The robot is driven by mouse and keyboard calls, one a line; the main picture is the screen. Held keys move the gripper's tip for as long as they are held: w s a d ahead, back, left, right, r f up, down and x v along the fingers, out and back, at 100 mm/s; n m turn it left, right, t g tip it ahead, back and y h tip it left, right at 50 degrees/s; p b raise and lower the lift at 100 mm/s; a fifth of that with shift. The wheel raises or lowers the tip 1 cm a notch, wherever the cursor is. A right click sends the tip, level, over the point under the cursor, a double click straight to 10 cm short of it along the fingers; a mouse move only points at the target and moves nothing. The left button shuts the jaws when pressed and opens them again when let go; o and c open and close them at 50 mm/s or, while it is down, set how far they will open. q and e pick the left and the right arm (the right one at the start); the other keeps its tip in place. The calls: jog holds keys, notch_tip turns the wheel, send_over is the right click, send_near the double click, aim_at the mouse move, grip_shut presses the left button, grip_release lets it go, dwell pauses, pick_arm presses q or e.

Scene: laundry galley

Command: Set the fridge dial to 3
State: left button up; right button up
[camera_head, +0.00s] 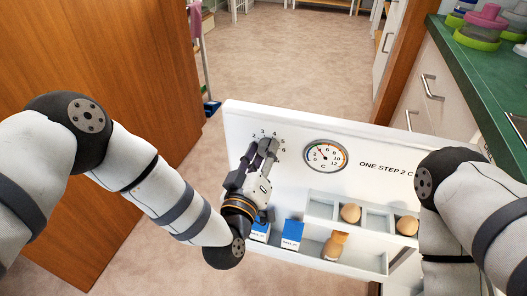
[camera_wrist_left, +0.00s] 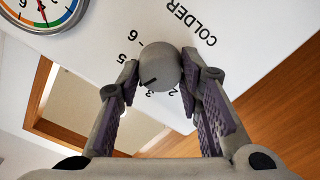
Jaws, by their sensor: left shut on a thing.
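The fridge dial (camera_wrist_left: 160,66) is a round grey knob with a short black mark on the white panel of the fridge door (camera_head: 290,130). Printed numbers ring it, and COLDER is written beside it. In the left wrist view the mark sits on the knob's lower left, near the 3; I cannot tell whether it lines up exactly. My left gripper (camera_head: 267,150) is at the dial, and its fingers (camera_wrist_left: 156,78) are shut on the knob from both sides. One finger seems to cover the 4. In the head view the gripper hides the knob. My right gripper is out of view.
A round temperature gauge (camera_head: 325,156) sits right of the dial. A wooden panel (camera_head: 110,110) stands left, a green counter (camera_head: 480,80) right. Floor beyond the door is open.

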pick_arm(q)
jog(key=n, duration=0.4)
jog(key=shift+f, duration=0.15)
jog(key=shift+n, duration=1.6)
jog(key=o, duration=1.2)
jog(key=shift+c, duration=0.2)
jog(key=v, duration=1.2)
